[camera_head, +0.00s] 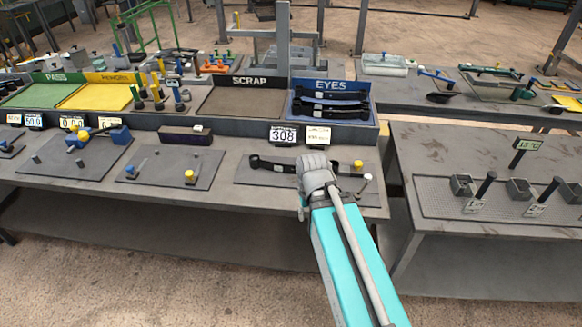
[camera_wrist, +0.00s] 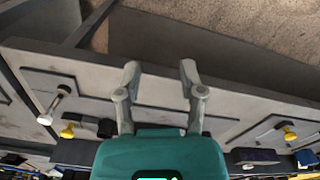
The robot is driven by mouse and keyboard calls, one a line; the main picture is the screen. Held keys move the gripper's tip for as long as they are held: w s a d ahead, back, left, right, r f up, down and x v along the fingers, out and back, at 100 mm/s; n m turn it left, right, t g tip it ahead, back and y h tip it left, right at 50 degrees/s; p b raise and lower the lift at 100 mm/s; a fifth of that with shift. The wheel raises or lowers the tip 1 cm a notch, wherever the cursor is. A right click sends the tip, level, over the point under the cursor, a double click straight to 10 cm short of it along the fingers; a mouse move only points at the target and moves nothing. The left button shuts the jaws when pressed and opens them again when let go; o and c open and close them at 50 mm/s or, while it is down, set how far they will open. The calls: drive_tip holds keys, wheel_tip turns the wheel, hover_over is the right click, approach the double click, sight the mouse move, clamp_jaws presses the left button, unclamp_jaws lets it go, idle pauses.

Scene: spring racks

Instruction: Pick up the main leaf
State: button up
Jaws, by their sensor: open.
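A long black leaf (camera_head: 276,166) with a rolled eye at its left end lies on a dark grey plate (camera_head: 250,178) on the front bench. My grey wrist hides part of its right half in the head view. My gripper shows in the wrist view (camera_wrist: 159,70), with two grey fingers apart and nothing between them. In that view, part of a dark bar (camera_wrist: 86,123) shows beside the fingers, and my teal gripper body hides much of it. I cannot tell the height of the fingers above the bench.
A yellow knob (camera_head: 358,164) and a white-tipped lever (camera_head: 367,178) stand at the plate's right end. Behind are the EYES bin (camera_head: 331,85) with black leaves and the SCRAP bin (camera_head: 243,82). A gap separates the right-hand table (camera_head: 430,150).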

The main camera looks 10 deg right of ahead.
drive_tip(key=w+r+n+p, duration=0.2)
drive_tip(key=w+n, duration=0.5)
drive_tip(key=w, duration=0.7)
drive_tip(key=w+r+n+p, duration=0.3)
drive_tip(key=w+n, duration=0.4)
drive_tip(key=w, duration=0.7)
drive_tip(key=shift+w+r+n, duration=0.15)
drive_tip(key=shift+w+n, duration=0.05)
drive_tip(key=shift+n, duration=0.1)
drive_tip(key=b, duration=0.8)
hover_over(289, 174)
drive_tip(key=f, duration=0.8)
drive_tip(key=shift+s+d+f, duration=0.1)
drive_tip(key=shift+d+f, duration=0.15)
drive_tip(key=shift+f, duration=0.1)
drive_tip(key=f+b, duration=0.3)
drive_tip(key=shift+w+a+f+b, duration=0.1)
drive_tip(key=shift+w+a+b, duration=0.15)
drive_tip(key=shift+b, duration=0.05)
drive_tip(key=shift+f+b, duration=0.95)
drive_tip(key=shift+f, duration=0.05)
